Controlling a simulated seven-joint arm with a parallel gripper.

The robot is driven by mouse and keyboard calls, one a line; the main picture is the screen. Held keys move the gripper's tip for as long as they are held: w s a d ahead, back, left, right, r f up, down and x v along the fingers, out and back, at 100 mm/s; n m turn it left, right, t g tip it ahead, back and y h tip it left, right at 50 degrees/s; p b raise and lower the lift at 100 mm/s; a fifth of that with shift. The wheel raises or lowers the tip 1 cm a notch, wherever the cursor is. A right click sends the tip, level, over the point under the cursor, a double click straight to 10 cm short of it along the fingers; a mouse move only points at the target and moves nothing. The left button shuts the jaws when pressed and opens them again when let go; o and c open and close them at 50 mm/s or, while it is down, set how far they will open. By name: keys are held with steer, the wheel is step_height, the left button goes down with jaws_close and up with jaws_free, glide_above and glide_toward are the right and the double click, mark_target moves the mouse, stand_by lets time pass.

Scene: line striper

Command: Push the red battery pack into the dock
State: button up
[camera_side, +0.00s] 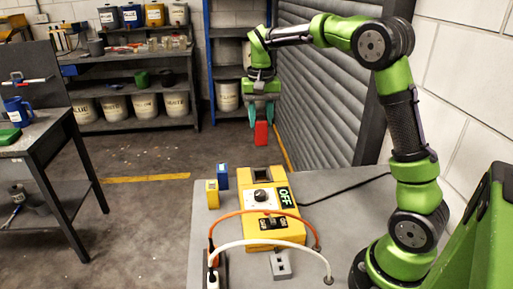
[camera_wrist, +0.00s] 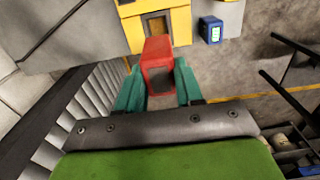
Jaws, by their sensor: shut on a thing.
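The red battery pack (camera_side: 261,134) is held upright between the teal fingers of my gripper (camera_side: 262,118), in the air above the far end of the yellow machine. In the wrist view the red pack (camera_wrist: 158,52) sits between both fingertips of my gripper (camera_wrist: 159,82), which are shut on it. The dock appears to be the dark rectangular opening (camera_side: 262,173) at the far end of the yellow machine (camera_side: 245,235). In the wrist view the dock opening (camera_wrist: 156,26) shows just beyond the pack, partly hidden by it. The pack is apart from the dock.
The machine carries a dial (camera_side: 261,196), switches and an OFF sign (camera_side: 285,197). Orange (camera_side: 265,212) and white cables (camera_side: 265,242) arch over its near end.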

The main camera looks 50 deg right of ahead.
mark_target(262, 141)
step_height(262, 141, down, 11)
steer(key=shift+d, duration=0.25)
stand_by(0.6)
steer(key=shift+s+f, duration=0.1)
steer(key=shift+f, duration=1.8)
stand_by(1.8)
steer(key=o, duration=1.4)
steer(key=shift+r, duration=3.5)
